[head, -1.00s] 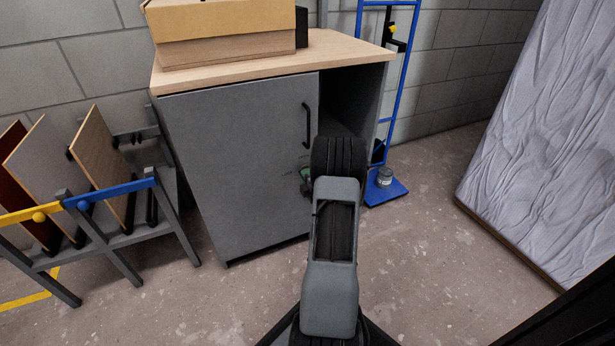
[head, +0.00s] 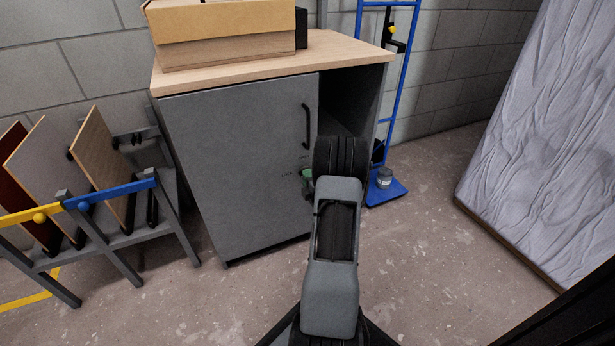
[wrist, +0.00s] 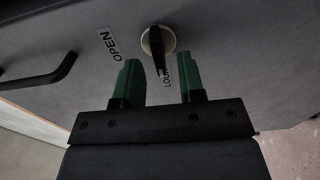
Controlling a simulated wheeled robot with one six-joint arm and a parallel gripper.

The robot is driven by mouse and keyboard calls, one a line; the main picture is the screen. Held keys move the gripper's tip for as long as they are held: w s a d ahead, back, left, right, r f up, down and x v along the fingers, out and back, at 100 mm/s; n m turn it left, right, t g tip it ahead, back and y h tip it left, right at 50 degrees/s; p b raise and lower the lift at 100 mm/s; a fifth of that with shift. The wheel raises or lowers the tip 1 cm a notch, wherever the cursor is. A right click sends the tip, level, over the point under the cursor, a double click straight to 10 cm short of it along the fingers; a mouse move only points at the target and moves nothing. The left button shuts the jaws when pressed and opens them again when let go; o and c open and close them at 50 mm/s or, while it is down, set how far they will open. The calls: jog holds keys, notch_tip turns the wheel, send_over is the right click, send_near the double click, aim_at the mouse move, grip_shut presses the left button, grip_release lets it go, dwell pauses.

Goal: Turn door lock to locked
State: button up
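The door lock (wrist: 158,42) shows in the wrist view as a round metal disc with a dark turn knob on the grey cabinet door (head: 240,150). An "OPEN" label (wrist: 108,44) is to the left. My gripper (wrist: 160,80) has two green fingers, apart, one each side of the knob's lower end with gaps visible. In the head view my arm hides the lock, and only a bit of green finger shows.
A black bar handle (head: 306,126) stands out from the door above the lock area; it also shows in the wrist view (wrist: 40,75). A blue hand truck (head: 385,190) stands right of the cabinet. A panel rack (head: 110,235) is at left.

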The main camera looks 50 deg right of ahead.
jog(key=p+v, duration=0.2)
jog(key=v, duration=1)
jog(key=shift+s+p, duration=0.25)
jog(key=shift+p, duration=0.15)
jog(key=w+a+r+m+g+y+p, duration=0.1)
jog(key=w+a+r+m+g+p, duration=0.2)
jog(key=r+p, duration=0.55)
jog(key=w+a+r+m+g+y+p, duration=0.1)
jog(key=w+a+r+p, duration=0.35)
jog(key=r, duration=0.65)
jog(key=w+a+r+m+g+p, duration=0.2)
jog(key=a+r+p, duration=0.1)
jog(key=r+p, duration=0.6)
jog(key=s+a+r+m+g+y+p, duration=0.1)
jog(key=s+a+r+m+g+p, duration=0.1)
jog(key=s+a+r+p, duration=0.2)
jog(key=s+a+r+m+g+y+p, duration=0.2)
jog(key=a+r+p, duration=0.5)
jog(key=a+r, duration=0.4)
jog(key=s+a+r+m+g+y+p, duration=0.1)
jog(key=s+a+r+p, duration=0.5)
jog(key=r, duration=0.6)
jog(key=s+a+m+g, duration=0.1)
jog(key=a+m, duration=0.1)
jog(key=shift+m+g+y, duration=0.3)
jog(key=shift+g+y, duration=0.1)
jog(key=shift+a, duration=0.1)
